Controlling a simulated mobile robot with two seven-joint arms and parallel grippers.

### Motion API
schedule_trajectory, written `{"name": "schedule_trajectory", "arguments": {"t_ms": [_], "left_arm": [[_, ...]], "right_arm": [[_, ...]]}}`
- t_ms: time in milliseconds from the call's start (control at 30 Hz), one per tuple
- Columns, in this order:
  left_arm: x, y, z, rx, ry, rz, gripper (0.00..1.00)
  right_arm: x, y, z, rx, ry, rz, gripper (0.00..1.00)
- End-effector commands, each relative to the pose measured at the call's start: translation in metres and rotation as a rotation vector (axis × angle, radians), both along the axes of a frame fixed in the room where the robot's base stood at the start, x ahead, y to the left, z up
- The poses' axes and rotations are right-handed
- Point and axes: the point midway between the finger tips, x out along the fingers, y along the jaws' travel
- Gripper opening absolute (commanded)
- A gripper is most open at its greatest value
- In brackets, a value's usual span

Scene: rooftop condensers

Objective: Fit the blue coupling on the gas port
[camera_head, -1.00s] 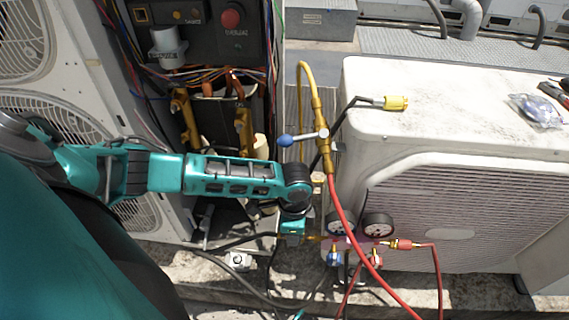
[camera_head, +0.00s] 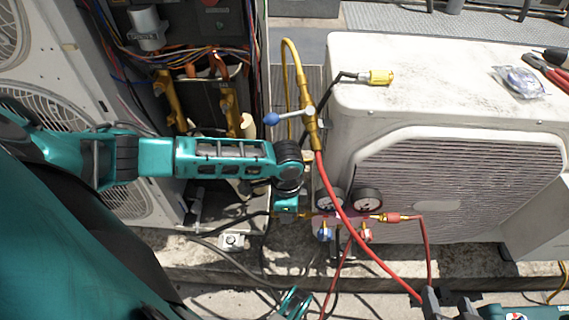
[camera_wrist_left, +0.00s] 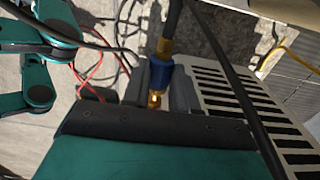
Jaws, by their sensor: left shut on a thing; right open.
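The blue coupling (camera_wrist_left: 150,76) shows in the left wrist view, with brass at both ends. My left gripper (camera_wrist_left: 158,84) is shut on it, its dark fingers on either side. In the head view my left arm reaches in from the left, and its gripper (camera_head: 288,202) points down beside the gauges. The coupling is hidden there. I cannot pick out the gas port with certainty. My right gripper (camera_head: 447,301) is open at the lower right edge of the head view, with no object visible between its dark fingers.
A gauge manifold (camera_head: 347,218) with red hoses stands before the white condenser (camera_head: 420,95). A brass valve with a blue lever (camera_head: 284,118) stands close to my left wrist. A yellow-ended lead (camera_head: 380,77), bagged part (camera_head: 521,82) and red-handled tool (camera_head: 545,73) lie on the condenser.

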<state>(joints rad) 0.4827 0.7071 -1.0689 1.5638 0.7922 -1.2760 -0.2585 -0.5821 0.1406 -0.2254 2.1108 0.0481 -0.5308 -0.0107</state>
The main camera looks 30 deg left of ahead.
Motion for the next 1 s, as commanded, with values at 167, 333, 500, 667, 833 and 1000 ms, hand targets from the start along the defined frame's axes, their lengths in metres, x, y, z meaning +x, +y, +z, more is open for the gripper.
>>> {"name": "schedule_trajectory", "arguments": {"t_ms": [167,333,500,667,833,1000], "left_arm": [[0.0018,-0.0022,0.0004,0.001,-0.001,0.000,0.00],[0.0030,-0.0043,0.0003,0.001,0.001,0.001,0.00],[0.0042,-0.0067,0.0003,0.000,0.000,0.000,0.00],[0.0045,-0.0072,0.0002,0.000,0.000,0.000,0.00],[0.0046,-0.0071,0.0002,0.000,0.000,0.000,0.00],[0.0045,-0.0070,0.0002,0.000,0.000,0.000,0.00]], "right_arm": [[0.0001,-0.0002,0.0007,0.000,0.001,0.000,0.60],[0.0001,-0.0004,0.0012,-0.002,0.001,0.000,0.60],[0.0000,-0.0007,0.0017,-0.003,0.001,0.000,0.60],[0.0000,-0.0012,0.0016,-0.004,0.001,0.001,0.60],[0.0001,-0.0013,0.0017,-0.005,0.001,0.002,0.60],[0.0001,-0.0014,0.0019,-0.005,0.001,0.002,0.60]]}}
